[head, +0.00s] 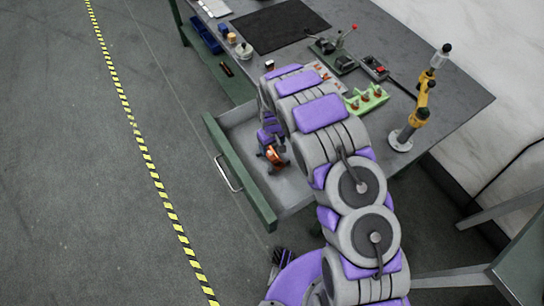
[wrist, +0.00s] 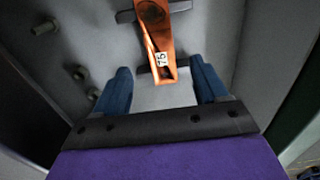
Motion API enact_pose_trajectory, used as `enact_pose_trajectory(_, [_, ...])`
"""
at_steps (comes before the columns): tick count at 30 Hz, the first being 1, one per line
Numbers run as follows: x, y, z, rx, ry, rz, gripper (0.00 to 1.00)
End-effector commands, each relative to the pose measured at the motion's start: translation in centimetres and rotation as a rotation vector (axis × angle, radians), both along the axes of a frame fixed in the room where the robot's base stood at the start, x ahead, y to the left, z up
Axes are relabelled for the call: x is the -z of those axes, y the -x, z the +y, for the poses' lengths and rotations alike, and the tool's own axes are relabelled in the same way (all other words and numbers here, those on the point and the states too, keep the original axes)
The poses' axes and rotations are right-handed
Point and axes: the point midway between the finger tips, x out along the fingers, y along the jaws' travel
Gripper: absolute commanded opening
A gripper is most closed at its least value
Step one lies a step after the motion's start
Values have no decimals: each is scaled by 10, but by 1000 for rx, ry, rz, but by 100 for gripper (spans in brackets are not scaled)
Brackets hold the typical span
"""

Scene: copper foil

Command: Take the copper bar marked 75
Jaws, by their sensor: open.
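The copper bar marked 75 (wrist: 163,38) lies in the open drawer (head: 292,190), with its white label near its lower end in the wrist view. A copper-coloured part of it (head: 273,156) shows in the head view beside my gripper (head: 268,146). My gripper also shows in the wrist view (wrist: 160,66), open, with one blue finger on each side of the bar's labelled end. Gaps show between the bar and both fingers. Dark supports show under or beside the bar; contact with them is unclear.
The drawer's green front (head: 240,175) and side walls surround my gripper. Above is the workbench (head: 440,120) with a green rack (head: 366,99), a black mat (head: 280,25) and a yellow stand (head: 421,110).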

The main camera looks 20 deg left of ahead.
Motion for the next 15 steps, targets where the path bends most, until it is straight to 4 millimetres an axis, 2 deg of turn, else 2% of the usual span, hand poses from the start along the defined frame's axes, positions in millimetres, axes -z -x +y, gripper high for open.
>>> enact_pose_trajectory(10, [44, 1, 2, 0, 2, 1, 72])
enact_pose_trajectory(15, [51, 0, 3, -1, 0, -3, 72])
